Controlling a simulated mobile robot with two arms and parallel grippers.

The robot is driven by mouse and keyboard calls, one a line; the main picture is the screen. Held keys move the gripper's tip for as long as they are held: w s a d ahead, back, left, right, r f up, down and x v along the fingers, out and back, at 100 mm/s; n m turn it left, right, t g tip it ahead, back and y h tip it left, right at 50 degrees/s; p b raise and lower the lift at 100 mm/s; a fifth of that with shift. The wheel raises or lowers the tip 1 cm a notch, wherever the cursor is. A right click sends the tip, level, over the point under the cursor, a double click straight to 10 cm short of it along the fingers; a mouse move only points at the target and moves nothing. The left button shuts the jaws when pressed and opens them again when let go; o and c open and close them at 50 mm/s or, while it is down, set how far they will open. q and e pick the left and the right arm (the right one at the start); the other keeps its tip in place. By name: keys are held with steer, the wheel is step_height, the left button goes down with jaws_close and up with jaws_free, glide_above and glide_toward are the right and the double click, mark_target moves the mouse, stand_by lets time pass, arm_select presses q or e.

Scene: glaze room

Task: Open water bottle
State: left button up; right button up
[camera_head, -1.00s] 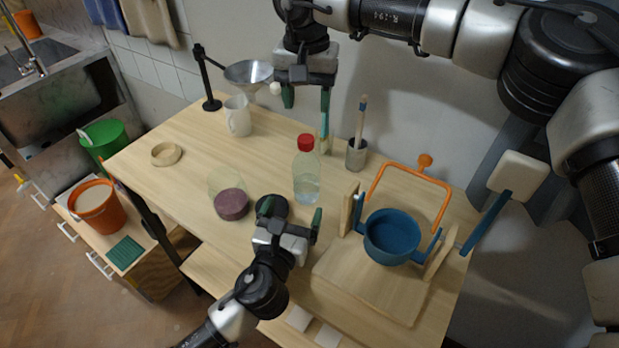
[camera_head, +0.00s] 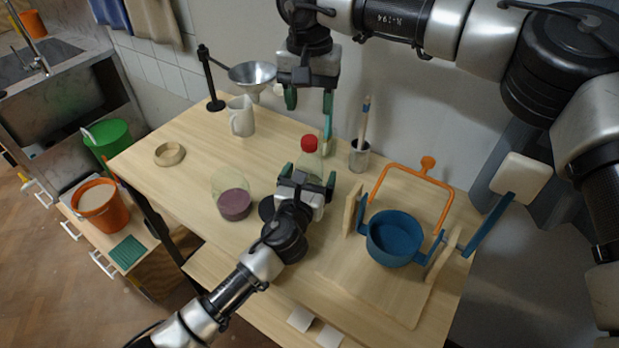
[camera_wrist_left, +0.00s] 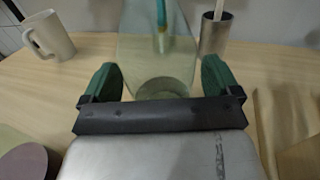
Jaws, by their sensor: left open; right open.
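The clear water bottle with a red cap (camera_head: 309,144) stands upright on the wooden table; its cap is on. My left gripper (camera_head: 307,177) is open, in front of the bottle and covering its lower part in the head view. In the left wrist view, the bottle's clear body (camera_wrist_left: 157,50) stands ahead between the spread green fingers of my left gripper (camera_wrist_left: 160,80); I cannot tell whether they touch it. My right gripper (camera_head: 309,103) is open and empty, pointing down above and behind the bottle.
A purple-topped round item (camera_head: 234,204) sits left of my left gripper. A metal cup (camera_head: 359,156) with a brush and a white mug (camera_head: 241,118) are behind. The table's left part is mostly clear.

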mark_target(309, 139)
arm_select(q)
jaws_close()
steer(key=shift+s, duration=0.1)
arm_select(e)
steer(key=m, duration=2.2)
steer(key=shift+m, duration=0.4)
steer(key=m, duration=0.6)
steer(key=shift+m, duration=0.4)
steer(key=m, duration=0.6)
steer(key=shift+m, duration=0.4)
steer(key=m, duration=0.6)
steer(key=shift+m, duration=0.4)
steer(key=m, duration=0.5)
steer(key=shift+m, duration=0.3)
steer(key=shift+f+m, duration=0.1)
steer(key=shift+m, duration=0.2)
steer(key=shift+f, duration=0.25)
step_height(309, 139, down, 7)
steer(key=shift+f, duration=0.15)
